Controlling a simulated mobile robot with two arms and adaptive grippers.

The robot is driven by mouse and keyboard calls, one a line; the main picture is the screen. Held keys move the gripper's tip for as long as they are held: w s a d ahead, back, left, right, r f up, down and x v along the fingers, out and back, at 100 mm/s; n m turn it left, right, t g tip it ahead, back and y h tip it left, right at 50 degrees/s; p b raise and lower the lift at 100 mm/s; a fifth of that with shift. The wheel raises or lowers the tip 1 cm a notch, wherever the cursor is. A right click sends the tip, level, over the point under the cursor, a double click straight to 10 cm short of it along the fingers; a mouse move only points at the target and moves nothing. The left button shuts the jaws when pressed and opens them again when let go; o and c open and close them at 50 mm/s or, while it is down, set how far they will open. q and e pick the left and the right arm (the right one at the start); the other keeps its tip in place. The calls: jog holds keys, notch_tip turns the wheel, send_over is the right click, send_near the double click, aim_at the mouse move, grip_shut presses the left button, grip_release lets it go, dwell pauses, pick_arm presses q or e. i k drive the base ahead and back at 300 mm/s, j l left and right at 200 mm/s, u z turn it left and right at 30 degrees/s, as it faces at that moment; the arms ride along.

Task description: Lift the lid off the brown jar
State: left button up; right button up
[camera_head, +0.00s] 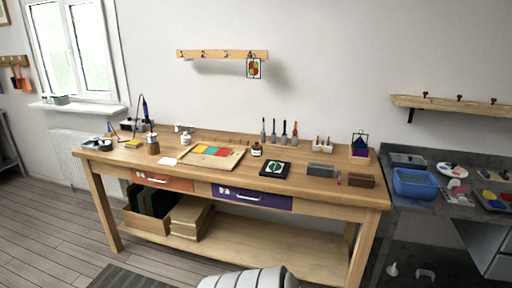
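A small dark brown jar (257,150) with a pale label stands upright on the wooden workbench (226,176), right of the board with coloured pieces. Its top looks dark, and the lid is too small to make out clearly. Another small brown container (153,145) stands further left on the bench, and I cannot tell whether it has a lid. Neither of my grippers shows in the head view.
A board with coloured pieces (233,161), a black square with a green design (275,170), a grey box (320,170) and a brown box (361,180) are on the bench. Several upright tools (284,131) stand behind. A blue tub (415,184) sits on the right-hand table.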

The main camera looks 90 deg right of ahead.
aim_at(257, 146)
jog(key=z, duration=2.8)
jog(key=i+j, duration=0.2)
jog(key=i, duration=0.3)
jog(key=i+j, duration=0.25)
jog(key=i, duration=0.25)
jog(key=i+j, duration=0.2)
jog(key=i, duration=0.35)
jog(key=l+z, duration=0.05)
